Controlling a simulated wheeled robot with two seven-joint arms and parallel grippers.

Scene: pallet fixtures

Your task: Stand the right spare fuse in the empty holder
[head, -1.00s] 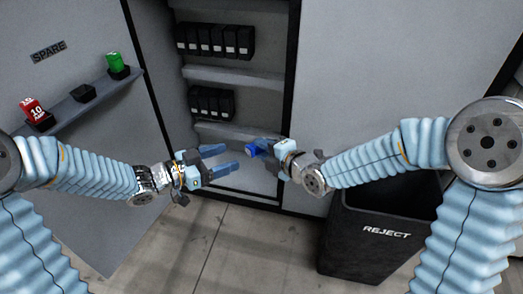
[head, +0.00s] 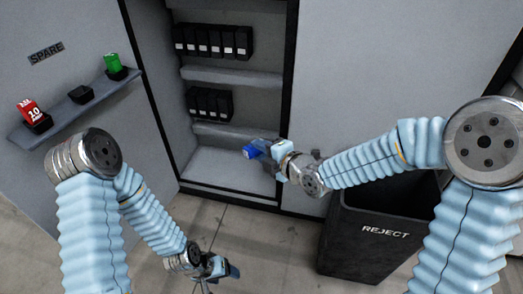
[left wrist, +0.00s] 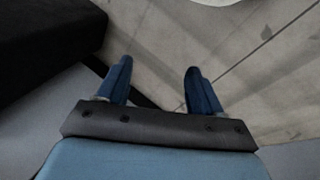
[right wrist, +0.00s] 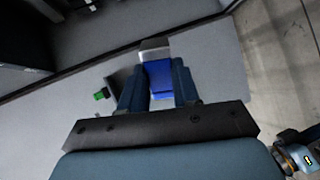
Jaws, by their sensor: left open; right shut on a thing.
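My right gripper (head: 264,149) is shut on a blue fuse (head: 250,152) in front of the open cabinet. In the right wrist view the blue fuse (right wrist: 160,78) sits between the fingers, with a grey end beyond their tips. My left gripper (head: 232,269) is low over the floor; its fingers (left wrist: 159,78) are apart and empty in the left wrist view. On the SPARE shelf (head: 62,107), a red fuse marked 10 (head: 30,109) stands in the left holder and a green fuse (head: 112,63) in the right one. The middle holder (head: 80,94) is empty.
The cabinet holds an upper row of black blocks (head: 213,41) and a lower row (head: 209,103); I cannot make out an empty place there. The cabinet floor (head: 222,168) is clear. A black REJECT bin (head: 375,235) stands at right.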

